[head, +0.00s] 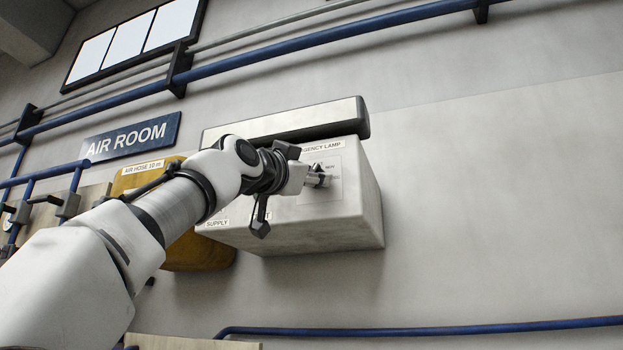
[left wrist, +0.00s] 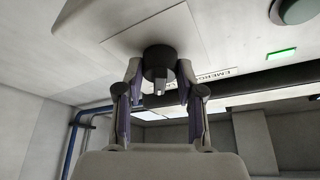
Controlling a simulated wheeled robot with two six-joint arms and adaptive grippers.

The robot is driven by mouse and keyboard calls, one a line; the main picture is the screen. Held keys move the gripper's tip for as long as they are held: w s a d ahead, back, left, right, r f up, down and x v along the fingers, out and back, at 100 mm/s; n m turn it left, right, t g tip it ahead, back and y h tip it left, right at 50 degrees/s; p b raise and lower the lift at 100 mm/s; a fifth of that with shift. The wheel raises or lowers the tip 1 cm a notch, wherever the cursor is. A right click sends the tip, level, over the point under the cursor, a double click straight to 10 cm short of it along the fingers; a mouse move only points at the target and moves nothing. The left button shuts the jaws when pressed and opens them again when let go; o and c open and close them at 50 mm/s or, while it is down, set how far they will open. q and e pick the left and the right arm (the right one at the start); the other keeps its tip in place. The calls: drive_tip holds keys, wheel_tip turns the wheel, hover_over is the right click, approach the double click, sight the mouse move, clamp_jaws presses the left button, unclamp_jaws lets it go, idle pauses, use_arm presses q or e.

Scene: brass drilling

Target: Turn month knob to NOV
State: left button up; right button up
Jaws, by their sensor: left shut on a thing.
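A dark round knob (left wrist: 158,60) with a pale ridge stands out from a pale square plate (left wrist: 150,28) in the left wrist view. In the head view that plate (head: 338,197) is on the front of a white wall box, with small markings I cannot read. My left gripper (head: 317,180) is at the plate in the head view. Its two fingers also show in the left wrist view (left wrist: 160,70), one on each side of the knob, shut on it. The gripper hides much of the knob in the head view, and I cannot read its setting. My right gripper is out of view.
The white wall box (head: 368,205) has a lamp bar (head: 285,122) above it and a label ending "GENCY LAMP". A dark lever (head: 260,215) hangs near my wrist. Bare wall lies right of the box.

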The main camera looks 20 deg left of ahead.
use_arm(q)
drive_tip(key=shift+a+r+m+g+h+p, duration=0.15)
drive_tip(key=shift+m+g+h+p, duration=0.35)
drive_tip(key=shift+m, duration=1.2)
drive_tip(key=o, duration=1.1)
drive_tip(key=shift+s, duration=0.1)
drive_tip(key=shift+o, duration=0.2)
